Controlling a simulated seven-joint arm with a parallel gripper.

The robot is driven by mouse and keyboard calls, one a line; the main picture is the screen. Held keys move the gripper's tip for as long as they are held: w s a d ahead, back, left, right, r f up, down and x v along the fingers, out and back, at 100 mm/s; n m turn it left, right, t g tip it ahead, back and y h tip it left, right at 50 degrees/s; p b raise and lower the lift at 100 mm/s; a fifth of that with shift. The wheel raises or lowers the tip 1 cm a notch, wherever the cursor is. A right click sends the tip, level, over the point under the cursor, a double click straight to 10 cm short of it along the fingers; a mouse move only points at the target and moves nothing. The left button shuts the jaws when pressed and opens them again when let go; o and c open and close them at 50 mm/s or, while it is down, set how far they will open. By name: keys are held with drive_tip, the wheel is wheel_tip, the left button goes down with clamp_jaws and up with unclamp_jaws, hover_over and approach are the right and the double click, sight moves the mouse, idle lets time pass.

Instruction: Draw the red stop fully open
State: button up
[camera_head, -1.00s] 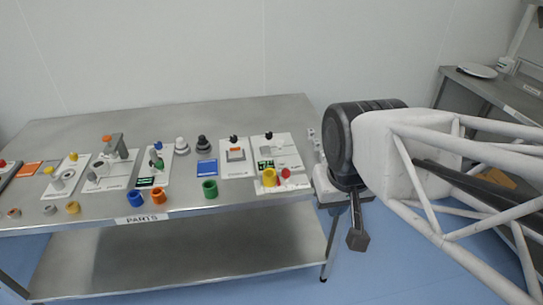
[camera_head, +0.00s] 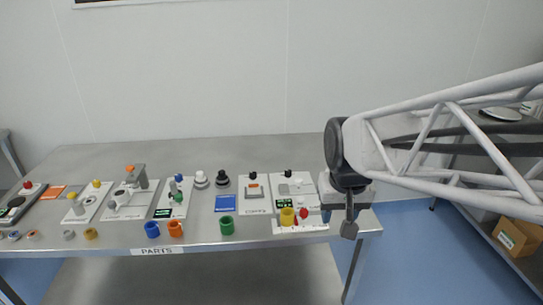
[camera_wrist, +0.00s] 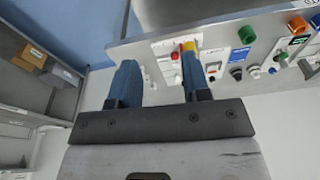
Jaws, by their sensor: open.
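A small red knob (camera_head: 303,212), which looks like the red stop, sits at the front edge of the rightmost white panel (camera_head: 312,200). It stands just right of a yellow cylinder (camera_head: 287,217). In the wrist view the red piece (camera_wrist: 181,49) shows beside the yellow one (camera_wrist: 190,46), close to the right finger's tip in the picture. How far open the stop is cannot be told. My gripper (camera_head: 349,230) hangs to the right of the panel, apart from the red knob. In the wrist view my gripper (camera_wrist: 157,72) has its two blue fingers spread, with nothing held between them.
Several other white panels with knobs and levers line the steel table (camera_head: 240,150) to the left. A cardboard box (camera_head: 517,237) sits on a shelf at right.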

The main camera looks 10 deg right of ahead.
drive_tip(key=w+f+m+g, duration=0.1)
drive_tip(key=w+f, duration=0.2)
drive_tip(key=w, duration=0.5)
drive_tip(key=w+f, duration=0.3)
drive_tip(key=w, duration=0.5)
drive_tip(key=m+g, duration=0.1)
hover_over(304, 211)
drive_tip(key=f, duration=1.2)
drive_tip(key=shift+s+f, duration=0.2)
drive_tip(key=shift+f, duration=0.1)
drive_tip(key=shift+w+f, duration=0.2)
drive_tip(key=shift+f, duration=0.05)
drive_tip(key=shift+f, duration=3.9)
clamp_jaws()
